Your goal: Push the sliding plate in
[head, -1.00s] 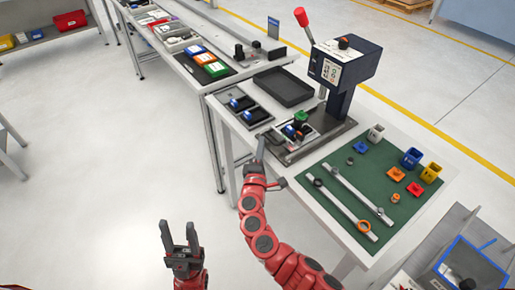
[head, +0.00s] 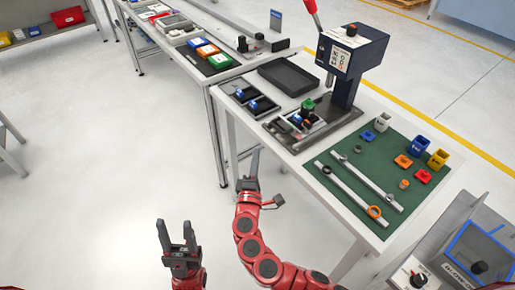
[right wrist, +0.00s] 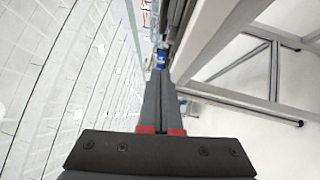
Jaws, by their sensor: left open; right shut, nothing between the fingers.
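The sliding plate (head: 290,127) is at the base of the dark blue press (head: 350,50), at its left side. It carries a small blue part (head: 297,118) and a green-topped part (head: 308,104). My right gripper (head: 256,150) is shut and empty, just outside the table's left edge and apart from the plate. Its closed fingers also show in the right wrist view (right wrist: 160,85), beside the table frame. My left gripper (head: 176,230) is open and empty, over the floor well left of the table.
A green mat (head: 350,150) with two rails, rings and several coloured blocks lies right of the press. Black trays (head: 293,77) stand behind and left. The press has a red-handled lever (head: 311,8).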

